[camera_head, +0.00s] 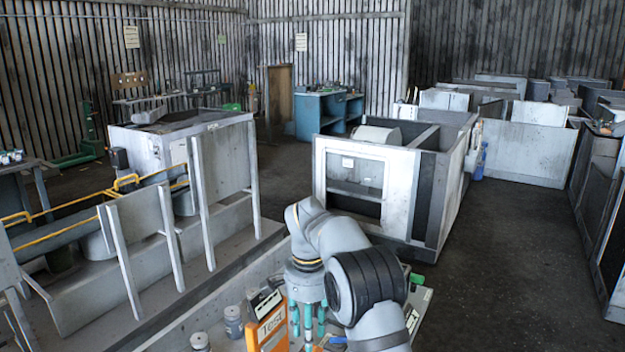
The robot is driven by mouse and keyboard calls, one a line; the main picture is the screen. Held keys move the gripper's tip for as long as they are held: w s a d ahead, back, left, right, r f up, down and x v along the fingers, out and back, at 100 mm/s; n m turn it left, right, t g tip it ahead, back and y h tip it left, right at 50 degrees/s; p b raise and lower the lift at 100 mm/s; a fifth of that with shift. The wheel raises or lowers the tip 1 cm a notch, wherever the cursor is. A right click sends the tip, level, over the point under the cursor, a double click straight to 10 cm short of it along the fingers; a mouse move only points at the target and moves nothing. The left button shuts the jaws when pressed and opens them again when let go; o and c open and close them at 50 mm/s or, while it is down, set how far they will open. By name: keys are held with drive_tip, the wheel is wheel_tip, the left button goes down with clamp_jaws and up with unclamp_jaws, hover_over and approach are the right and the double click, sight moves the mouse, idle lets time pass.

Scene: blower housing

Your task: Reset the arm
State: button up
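My arm (365,278) is folded at the bottom middle of the head view, with a grey shell and a dark ribbed joint. Its end points down. My gripper (308,318) has teal fingers hanging straight down with gaps between them. It looks open, and I see nothing held in it. The fingers are just above or beside a work surface (418,300) with small items. I cannot tell whether the fingertips touch anything there.
An orange lettered box (268,332) stands close left of my gripper, with small grey jars (233,322) beyond it. A large metal housing (350,185) stands behind my arm. Yellow-railed machinery (110,235) is on the left. Dark floor (510,260) on the right is clear.

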wheel_tip(320, 180, down, 7)
drive_tip(key=shift+s+f, duration=0.1)
drive_tip(key=shift+f, duration=0.1)
drive_tip(key=shift+r+n+p, duration=0.15)
drive_tip(key=shift+n+p, duration=0.35)
drive_tip(key=n+p, duration=0.1)
drive_tip(key=n, duration=0.1)
drive_tip(key=shift+d+n, duration=0.1)
drive_tip(key=shift+n, duration=0.3)
